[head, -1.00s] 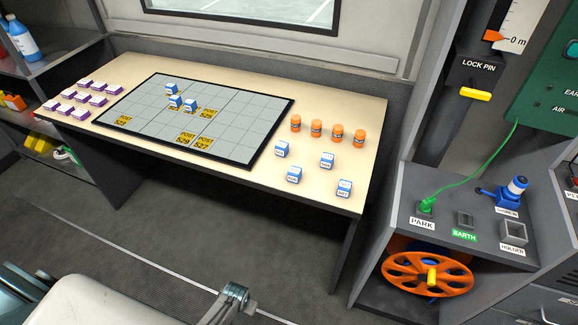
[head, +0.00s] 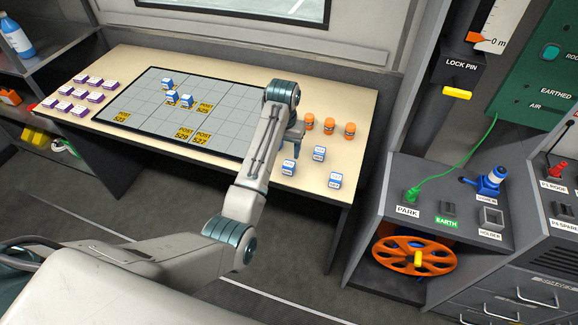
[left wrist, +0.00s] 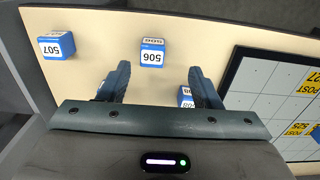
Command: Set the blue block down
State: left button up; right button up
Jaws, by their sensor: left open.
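Three blue-and-white blocks stand on the table's right part in the head view: a front-left one (head: 289,167), a back one (head: 319,153) and a front-right one (head: 335,179). My left gripper (head: 293,140) hangs over the table just behind the front-left block, partly hidden by my arm. In the left wrist view its fingers (left wrist: 158,72) are apart and empty. Block 506 (left wrist: 151,52) sits on the table, in line with the gap between the fingertips. Block 507 (left wrist: 56,46) is to the left. Another block (left wrist: 186,97) is partly hidden by the right finger. My right gripper is not in view.
More blue blocks (head: 172,97) stand on the gridded board (head: 145,119) with its yellow POST labels. Orange jars (head: 330,126) stand behind the loose blocks. Purple-and-white boxes (head: 66,90) fill the table's left end.

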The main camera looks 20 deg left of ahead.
pick_arm(q)
notch_tip(320, 180, up, 2)
jog(key=w, duration=0.1)
jog(key=p, duration=0.1)
send_over(289, 164)
jog(key=f, duration=0.5)
jog(key=shift+a, duration=0.25)
jog(key=f+p, duration=0.2)
jog(key=f, duration=0.3)
jog(key=shift+d, duration=0.2)
jog(key=shift+f, duration=0.2)
jog(key=c, duration=1)
jog(key=shift+c, duration=0.7)
jog(key=shift+r+p, duration=0.1)
jog(key=shift+p, duration=0.2)
